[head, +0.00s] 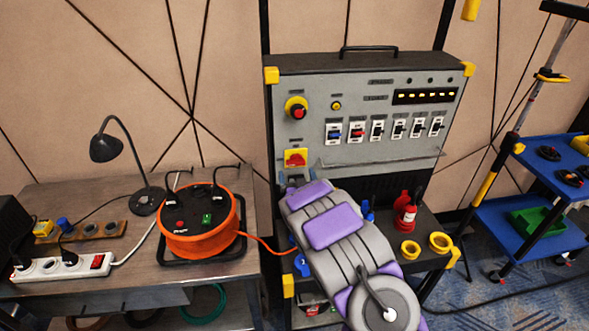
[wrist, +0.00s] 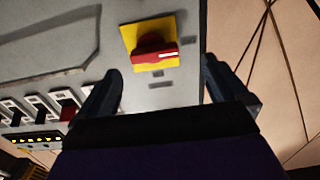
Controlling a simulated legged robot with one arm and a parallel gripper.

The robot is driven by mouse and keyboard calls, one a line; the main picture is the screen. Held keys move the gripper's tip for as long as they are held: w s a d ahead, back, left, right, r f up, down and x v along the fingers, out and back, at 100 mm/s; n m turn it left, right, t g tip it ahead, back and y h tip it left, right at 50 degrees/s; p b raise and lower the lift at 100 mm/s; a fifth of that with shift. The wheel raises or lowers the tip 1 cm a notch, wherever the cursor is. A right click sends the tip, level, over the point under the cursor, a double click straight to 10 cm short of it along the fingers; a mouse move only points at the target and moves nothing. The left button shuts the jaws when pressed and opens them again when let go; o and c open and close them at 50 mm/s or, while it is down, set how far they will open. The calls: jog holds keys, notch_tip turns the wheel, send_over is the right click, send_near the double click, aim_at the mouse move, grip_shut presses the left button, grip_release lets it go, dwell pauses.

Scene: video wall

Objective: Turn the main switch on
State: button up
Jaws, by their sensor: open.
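The main switch, a red rotary knob on a square yellow plate, is on the left side of the grey control panel, in the head view (head: 296,158) and near the top middle of the wrist view (wrist: 152,50). In the wrist view its red handle lies roughly sideways, with a white mark towards its right end. My gripper (wrist: 162,70) is open and empty, with one dark finger on each side below the knob. The fingers look apart from it. In the head view my gripper (head: 291,180) is just below the switch, largely hidden by my purple and grey arm.
A red push button on a yellow ring (head: 297,108) is above the switch. A row of breakers (head: 378,130) is to its right. An orange cable reel (head: 200,225) is on the left table. Red bottles (head: 405,212) and yellow rings (head: 440,242) are right of my arm.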

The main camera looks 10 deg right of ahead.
aim_at(296, 165)
jog(key=w, duration=0.2)
jog(key=w+d+b, duration=0.1)
jog(key=w, duration=0.2)
jog(key=shift+w+d+f, duration=0.1)
jog(key=shift+w+d, duration=0.1)
jog(key=shift+w+a, duration=0.25)
jog(key=shift+a, duration=0.25)
jog(key=shift+d, duration=0.35)
jog(key=c, duration=0.4)
jog(key=shift+a, duration=0.15)
jog(key=c, duration=0.7)
